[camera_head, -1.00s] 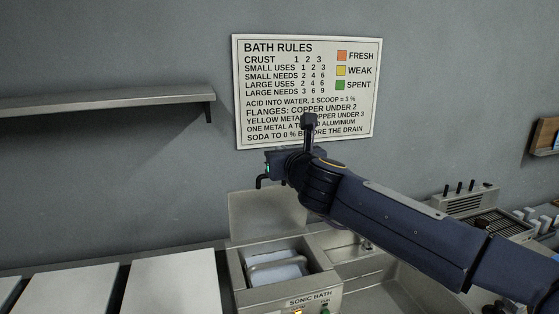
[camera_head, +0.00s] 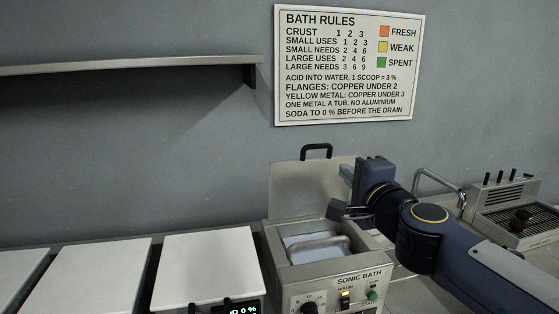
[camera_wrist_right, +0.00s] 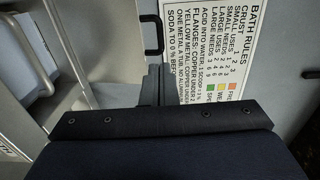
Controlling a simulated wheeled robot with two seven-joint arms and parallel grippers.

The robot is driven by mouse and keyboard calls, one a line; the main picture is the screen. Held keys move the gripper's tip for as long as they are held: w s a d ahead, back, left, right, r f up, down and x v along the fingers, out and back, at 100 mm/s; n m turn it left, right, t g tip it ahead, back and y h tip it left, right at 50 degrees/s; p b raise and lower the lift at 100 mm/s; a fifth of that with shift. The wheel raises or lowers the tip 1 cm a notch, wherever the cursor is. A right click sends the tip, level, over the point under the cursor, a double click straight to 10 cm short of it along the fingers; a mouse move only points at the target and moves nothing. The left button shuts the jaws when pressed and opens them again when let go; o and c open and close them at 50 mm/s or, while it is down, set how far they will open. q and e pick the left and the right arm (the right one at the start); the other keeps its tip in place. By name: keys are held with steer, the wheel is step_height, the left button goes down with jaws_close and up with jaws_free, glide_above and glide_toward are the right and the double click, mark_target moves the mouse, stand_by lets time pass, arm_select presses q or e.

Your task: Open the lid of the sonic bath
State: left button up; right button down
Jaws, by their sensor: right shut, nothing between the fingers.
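The sonic bath (camera_head: 358,276) is a steel box with its name on the front, below and left of my right arm. Its lid (camera_head: 300,190) stands upright at the back, with a black handle (camera_head: 316,152) on its top edge. The tub is uncovered and a bent metal bar (camera_head: 318,243) shows over the pale bath inside. My right gripper (camera_head: 340,209) is shut and empty, just in front of the lid's right side and above the tub's rear right. The wrist view also shows the lid (camera_wrist_right: 115,55) and its handle (camera_wrist_right: 153,35). My left gripper is not in view.
White-topped units (camera_head: 205,268) stand to the left of the bath. A wall shelf (camera_head: 130,65) is above them. A sink tap (camera_head: 437,178) and a grilled steel unit (camera_head: 515,210) are to the right. The rules sign (camera_head: 348,65) hangs on the wall behind.

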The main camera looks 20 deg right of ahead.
mark_target(316, 145)
steer(key=w, duration=0.4)
steer(key=w+b, duration=0.1)
steer(key=w, duration=0.4)
steer(key=w+d, duration=0.1)
steer(key=w, duration=0.3)
steer(key=shift+w+f, duration=0.1)
steer(key=shift+w, duration=0.3)
steer(key=shift+w, duration=0.25)
steer(key=w+p, duration=0.1)
steer(key=w, duration=0.1)
steer(key=w+r+p, duration=0.1)
steer(key=w, duration=0.1)
steer(key=shift+d+r, duration=0.1)
steer(key=shift+r, duration=0.05)
steer(key=shift+w, duration=0.15)
